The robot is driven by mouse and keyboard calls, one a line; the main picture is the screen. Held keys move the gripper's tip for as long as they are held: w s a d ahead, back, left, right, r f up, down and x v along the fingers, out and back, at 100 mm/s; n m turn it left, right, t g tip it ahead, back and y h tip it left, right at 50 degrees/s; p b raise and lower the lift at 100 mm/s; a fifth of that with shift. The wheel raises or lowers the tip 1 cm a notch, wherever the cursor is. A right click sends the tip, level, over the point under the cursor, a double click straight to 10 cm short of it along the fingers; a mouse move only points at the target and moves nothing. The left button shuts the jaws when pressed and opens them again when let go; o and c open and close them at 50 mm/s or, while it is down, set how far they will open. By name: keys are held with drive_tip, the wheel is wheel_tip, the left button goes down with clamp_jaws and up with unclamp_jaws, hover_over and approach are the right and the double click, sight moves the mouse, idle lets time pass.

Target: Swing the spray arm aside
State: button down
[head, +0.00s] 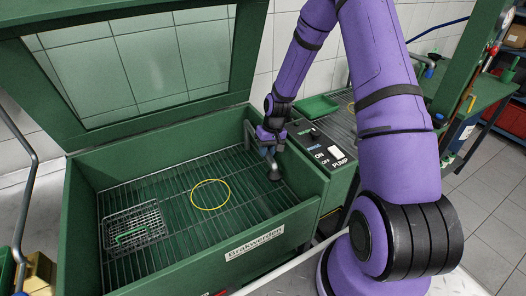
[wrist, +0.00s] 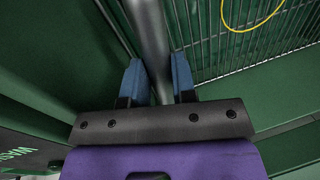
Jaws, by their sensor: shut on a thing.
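The spray arm is a grey pipe with a dark flared nozzle (head: 275,174) over the right side of the green wash tank (head: 215,250). In the wrist view its grey pipe (wrist: 151,35) runs up between my two blue fingers. My gripper (head: 267,140) is shut on this pipe near the tank's right back corner; it also shows in the wrist view (wrist: 159,78). My gripper hides part of the pipe.
A yellow ring (head: 210,207) and a wire basket (head: 134,230) lie on the tank's grate. The green-framed lid (head: 60,120) stands open behind. A panel with a pump switch (head: 335,154) is just right. A green tray (head: 316,107) lies behind it.

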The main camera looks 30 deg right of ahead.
idle(0.3)
drive_tip(key=c, duration=0.9)
unclamp_jaws()
drive_tip(key=shift+r, duration=0.1)
drive_tip(key=r, duration=0.3)
drive_tip(key=d+r, duration=0.1)
drive_tip(key=r, duration=0.3)
drive_tip(key=d+r, duration=0.1)
drive_tip(key=r, duration=0.2)
drive_tip(key=shift+s+d+r, duration=0.1)
drive_tip(key=shift+s+r, duration=0.05)
drive_tip(key=shift+r, duration=0.05)
